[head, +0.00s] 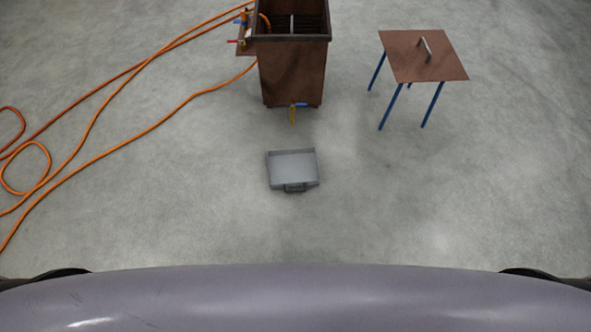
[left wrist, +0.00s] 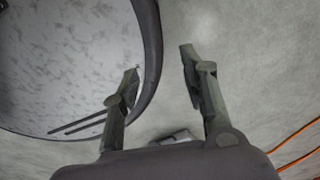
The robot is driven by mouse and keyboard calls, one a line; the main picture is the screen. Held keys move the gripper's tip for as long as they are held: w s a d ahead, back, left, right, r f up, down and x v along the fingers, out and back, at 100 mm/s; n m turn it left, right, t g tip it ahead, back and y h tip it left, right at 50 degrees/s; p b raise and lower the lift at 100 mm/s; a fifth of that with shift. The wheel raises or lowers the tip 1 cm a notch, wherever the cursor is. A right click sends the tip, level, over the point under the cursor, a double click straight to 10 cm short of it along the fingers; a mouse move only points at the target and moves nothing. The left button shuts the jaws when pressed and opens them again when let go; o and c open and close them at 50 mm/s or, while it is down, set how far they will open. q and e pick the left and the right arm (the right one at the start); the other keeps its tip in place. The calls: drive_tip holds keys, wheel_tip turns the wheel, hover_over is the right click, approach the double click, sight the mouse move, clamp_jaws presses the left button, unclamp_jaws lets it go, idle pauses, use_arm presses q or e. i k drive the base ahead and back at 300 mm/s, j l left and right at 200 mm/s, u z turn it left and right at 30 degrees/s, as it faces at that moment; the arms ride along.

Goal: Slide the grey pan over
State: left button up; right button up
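The grey pan (head: 292,167) lies on the floor in the middle of the head view, a shallow square tray with a small handle on its near side. It sits a little in front of the brown metal tank (head: 292,70), apart from it. My left gripper (left wrist: 160,75) shows in the left wrist view with its two fingers spread and nothing between them. A small pale object low between the fingers there is too cut off to identify. My left gripper is not in the head view. My right gripper is in neither view.
A yellow spout with a blue lever (head: 294,112) sticks out low on the tank's front. A brown-topped table (head: 415,62) with blue legs stands at right, a handle on its top. Orange hoses (head: 107,100) cross the left floor. Floor around the pan is clear.

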sight(298, 167)
drive_tip(key=z, duration=0.3)
drive_tip(key=i+j+z, duration=0.15)
drive_tip(key=z, duration=0.25)
drive_tip(key=i+j+z, duration=0.1)
drive_tip(key=j+z, duration=0.55)
drive_tip(key=z, duration=0.15)
drive_tip(key=i+j, duration=0.05)
